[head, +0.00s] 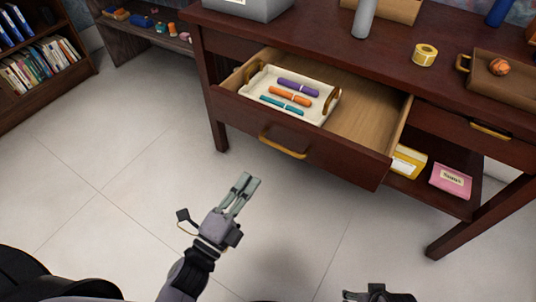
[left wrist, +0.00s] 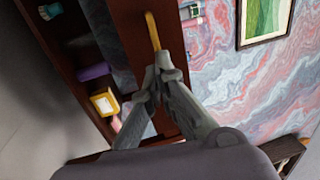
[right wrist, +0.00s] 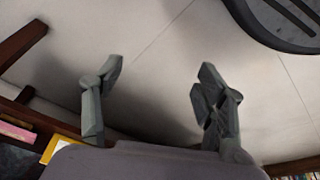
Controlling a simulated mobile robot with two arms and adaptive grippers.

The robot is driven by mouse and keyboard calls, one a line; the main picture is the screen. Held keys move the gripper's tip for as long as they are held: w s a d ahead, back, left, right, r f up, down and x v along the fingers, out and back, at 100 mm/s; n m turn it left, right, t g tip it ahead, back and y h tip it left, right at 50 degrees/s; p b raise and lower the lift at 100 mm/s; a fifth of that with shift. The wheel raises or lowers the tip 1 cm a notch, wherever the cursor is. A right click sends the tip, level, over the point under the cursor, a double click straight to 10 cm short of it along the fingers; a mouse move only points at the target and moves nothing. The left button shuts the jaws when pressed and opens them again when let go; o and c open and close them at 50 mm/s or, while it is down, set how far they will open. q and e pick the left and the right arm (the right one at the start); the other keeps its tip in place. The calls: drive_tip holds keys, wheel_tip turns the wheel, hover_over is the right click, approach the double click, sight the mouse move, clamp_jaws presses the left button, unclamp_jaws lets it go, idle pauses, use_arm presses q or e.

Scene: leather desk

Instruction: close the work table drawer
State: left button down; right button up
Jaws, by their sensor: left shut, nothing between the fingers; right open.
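The dark red work table drawer (head: 300,140) is pulled out, with its wooden inside showing. Its brass handle (head: 282,148) is on the front panel. My left gripper (head: 250,180) is shut and empty, in front of the drawer and apart from the handle in the head view. In the left wrist view its fingertips (left wrist: 163,66) point toward a brass handle (left wrist: 153,30); I cannot tell the exact gap. My right gripper (head: 378,292) is at the bottom edge of the head view. In the right wrist view its fingers (right wrist: 160,70) are spread and empty, over the floor.
A cream tray (head: 322,118) with purple, orange and teal items lies in the drawer. The tabletop (head: 310,38) holds a tape roll (head: 424,55) and a brown tray (head: 495,88). A yellow box (head: 408,161) and pink box (head: 451,181) sit on the lower shelf. Floor before the drawer is clear.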

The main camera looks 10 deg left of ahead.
sight(274, 144)
use_arm(q)
drive_tip(key=x, duration=0.9)
drive_tip(key=shift+f, duration=0.1)
use_arm(e)
drive_tip(key=shift+f, duration=0.6)
